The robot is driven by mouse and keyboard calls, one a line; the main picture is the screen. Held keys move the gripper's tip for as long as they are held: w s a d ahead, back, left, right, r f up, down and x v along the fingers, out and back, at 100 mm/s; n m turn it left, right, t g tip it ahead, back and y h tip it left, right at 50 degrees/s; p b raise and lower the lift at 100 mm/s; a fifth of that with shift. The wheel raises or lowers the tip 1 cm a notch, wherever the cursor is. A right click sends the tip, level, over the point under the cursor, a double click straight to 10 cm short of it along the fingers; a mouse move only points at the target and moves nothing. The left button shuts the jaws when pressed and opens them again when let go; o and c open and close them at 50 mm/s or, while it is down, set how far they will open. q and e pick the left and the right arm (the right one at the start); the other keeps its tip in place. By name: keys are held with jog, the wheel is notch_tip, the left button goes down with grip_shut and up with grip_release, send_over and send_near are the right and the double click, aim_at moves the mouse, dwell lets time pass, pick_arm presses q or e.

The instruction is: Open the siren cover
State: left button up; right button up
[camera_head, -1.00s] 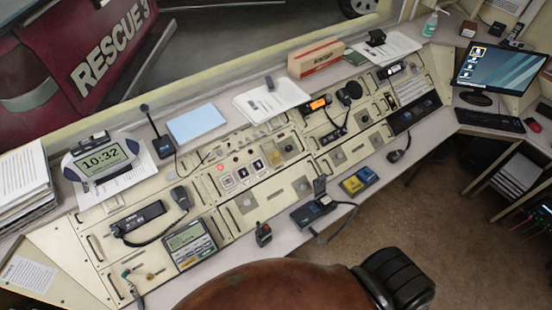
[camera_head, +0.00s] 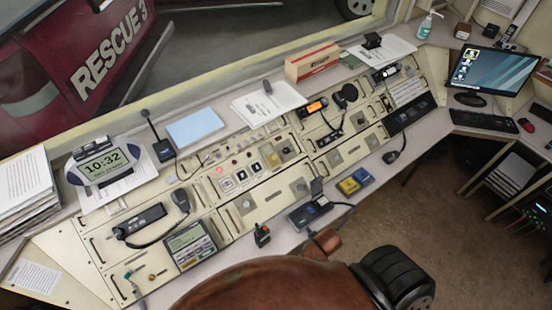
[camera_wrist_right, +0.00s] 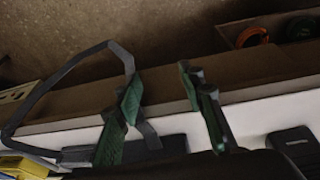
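The sloped console panel (camera_head: 210,205) crosses the head view. Its middle carries a lit red button (camera_head: 220,170), several square switches (camera_head: 241,174) and a small square yellowish unit (camera_head: 271,157). I cannot tell for sure which part is the siren cover or whether it is shut. My right gripper (camera_wrist_right: 160,85) shows in its wrist view with two green-padded fingers spread apart and nothing between them. It is over the desk's front edge (camera_wrist_right: 170,98). A brown part (camera_head: 325,243), perhaps of my right arm, shows at the desk front. My left gripper is not in view.
A handset device (camera_head: 310,215) with a cord and yellow and blue boxes (camera_head: 355,181) sit on the front ledge. A dark strap or cord (camera_wrist_right: 65,75) loops beside my right gripper. A small black device (camera_head: 262,236) stands on the ledge.

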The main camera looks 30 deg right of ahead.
notch_tip(320, 180, up, 13)
jog(key=w+t, duration=0.1)
jog(key=t+y, duration=0.1)
jog(key=t, duration=0.8)
send_near(274, 157)
jog(key=shift+n, duration=0.3)
jog(key=s+a+f, duration=0.1)
jog(key=f, duration=0.2)
jog(key=s+a+f, duration=0.1)
jog(key=f, duration=0.2)
jog(key=s+a+f, duration=0.1)
jog(key=s+f, duration=0.1)
jog(key=f, duration=0.1)
jog(key=shift+f+p, duration=0.1)
jog(key=shift+p, duration=0.25)
jog(key=w+d+r+t, duration=0.1)
jog(key=w, duration=0.3)
jog(key=w+d+r+t, duration=0.1)
jog(key=w+r+t, duration=0.1)
jog(key=w, duration=0.1)
jog(key=w+d+r+t, duration=0.1)
jog(key=w+r, duration=0.1)
jog(key=w, duration=0.2)
jog(key=shift+w+t+p, duration=0.3)
jog(key=shift+w+t, duration=0.05)
jog(key=shift+t, duration=0.05)
jog(key=shift+a, duration=0.1)
grip_shut()
